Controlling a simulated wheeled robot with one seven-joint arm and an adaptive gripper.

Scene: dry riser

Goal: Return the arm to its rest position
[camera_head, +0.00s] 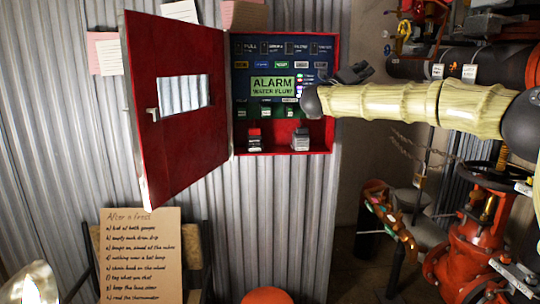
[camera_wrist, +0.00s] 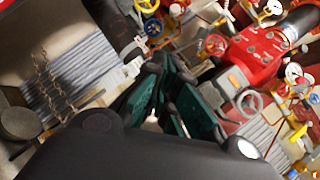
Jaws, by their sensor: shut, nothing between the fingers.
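My pale, ribbed arm reaches in from the right in the head view and ends at a dark joint in front of the red alarm cabinet (camera_head: 334,95). My gripper (camera_head: 356,73) shows as a small dark shape just above the arm, by the cabinet's right edge. In the wrist view, my gripper (camera_wrist: 163,72) has its dark green fingers drawn together, with nothing held between them. The cabinet's red door (camera_head: 180,125) stands open to the left. Inside is a panel with a lit green alarm sign (camera_head: 272,86).
Red valves and pipework (camera_head: 478,235) stand close below my arm at right. A dark horizontal pipe (camera_head: 455,62) runs behind it. A handwritten board (camera_head: 140,255) leans at lower left. Corrugated wall (camera_head: 260,210) lies below the cabinet. The wrist view shows crowded valves and a red body (camera_wrist: 255,55).

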